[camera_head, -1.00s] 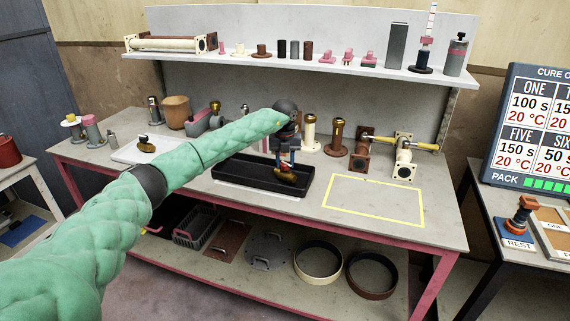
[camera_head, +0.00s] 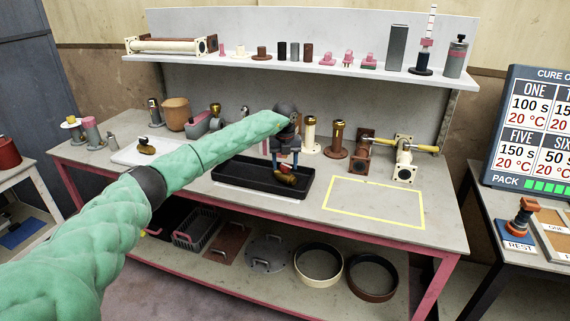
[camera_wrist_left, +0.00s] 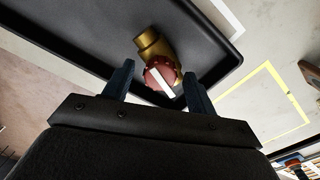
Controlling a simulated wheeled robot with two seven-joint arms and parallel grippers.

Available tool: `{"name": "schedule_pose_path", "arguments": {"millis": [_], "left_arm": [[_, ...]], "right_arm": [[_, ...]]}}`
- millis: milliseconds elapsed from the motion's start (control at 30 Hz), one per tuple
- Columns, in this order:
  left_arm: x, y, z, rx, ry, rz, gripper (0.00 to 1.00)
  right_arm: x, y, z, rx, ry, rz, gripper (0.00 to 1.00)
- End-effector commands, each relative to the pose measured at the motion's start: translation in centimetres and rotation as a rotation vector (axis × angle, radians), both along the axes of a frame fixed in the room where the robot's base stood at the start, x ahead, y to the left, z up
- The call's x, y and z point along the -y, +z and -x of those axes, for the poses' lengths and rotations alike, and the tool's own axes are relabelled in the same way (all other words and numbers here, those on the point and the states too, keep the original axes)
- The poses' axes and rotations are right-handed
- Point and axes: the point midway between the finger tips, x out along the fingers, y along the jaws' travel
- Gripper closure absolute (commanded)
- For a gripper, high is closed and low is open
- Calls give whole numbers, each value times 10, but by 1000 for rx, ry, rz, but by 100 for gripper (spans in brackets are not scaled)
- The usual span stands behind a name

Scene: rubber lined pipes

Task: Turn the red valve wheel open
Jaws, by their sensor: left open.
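A brass valve with a red wheel sits in the black tray (camera_head: 235,180) on the workbench. In the left wrist view the red wheel (camera_wrist_left: 161,74) has a white bar across it, and the brass body (camera_wrist_left: 152,44) extends up and left behind it. My left gripper (camera_head: 285,164) is above the tray at the valve (camera_head: 285,179). In the left wrist view its fingers (camera_wrist_left: 158,88) are open, one on each side of the wheel, with gaps visible between fingers and wheel. My right gripper is not in view.
Brass-topped pipes (camera_head: 336,140) stand behind the tray. A yellow-outlined area (camera_head: 373,202) to its right is empty. A shelf (camera_head: 300,64) holds several parts above.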

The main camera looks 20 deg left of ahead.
Motion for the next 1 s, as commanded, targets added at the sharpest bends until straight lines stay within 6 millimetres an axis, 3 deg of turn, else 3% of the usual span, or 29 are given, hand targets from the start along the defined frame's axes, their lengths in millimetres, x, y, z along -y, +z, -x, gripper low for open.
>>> {"name": "schedule_pose_path", "arguments": {"millis": [267, 400, 567, 800, 1000], "left_arm": [[0, 10, -1, 2, -1, 0, 43], [0, 27, -1, 2, -1, 0, 43], [0, 52, -1, 2, 0, 0, 43], [-1, 74, 0, 0, 1, 0, 43], [-1, 78, 0, -1, 1, -1, 43]], "right_arm": [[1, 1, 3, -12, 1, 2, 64], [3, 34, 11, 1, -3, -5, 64], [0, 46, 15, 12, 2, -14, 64], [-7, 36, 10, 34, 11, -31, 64], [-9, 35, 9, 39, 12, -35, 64]]}}
